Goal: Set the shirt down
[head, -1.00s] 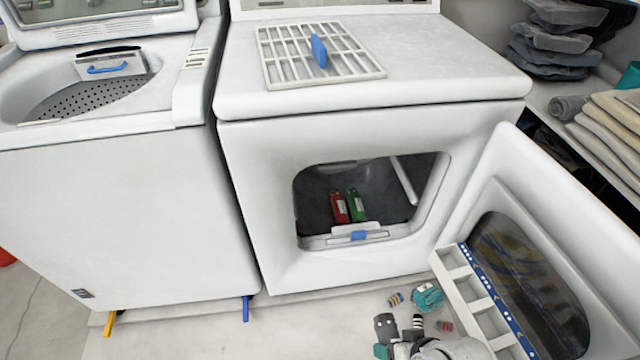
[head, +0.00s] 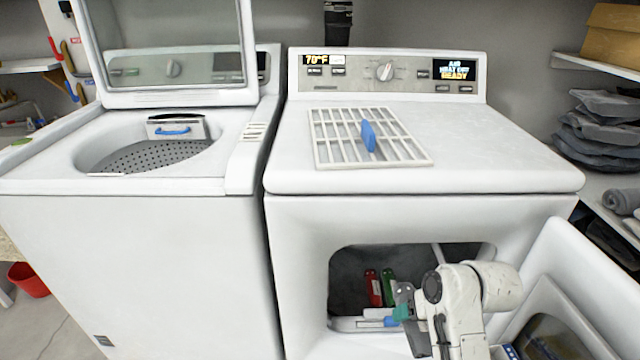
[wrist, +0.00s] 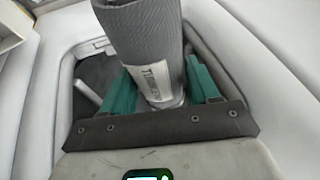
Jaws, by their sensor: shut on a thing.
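A dark grey rolled shirt (wrist: 145,45) with a pale label fills the middle of the wrist view. My gripper (wrist: 168,88) is shut on it, with teal fingers on either side of the roll. In the head view, my gripper (head: 400,313) is in front of the dryer's open door hole. The shirt is hard to tell from the dark gripper parts there. The dryer (head: 300,225) is white, with a red item (head: 373,287) and a green item (head: 388,286) inside its dark drum. My arm hides part of the opening.
The dryer's open door (head: 585,275) stands to the right of my arm. A white rack (head: 325,155) with a blue handle lies on the dryer top. The open washer (head: 130,250) stands left. Folded dark clothes (head: 600,130) lie on the right shelf.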

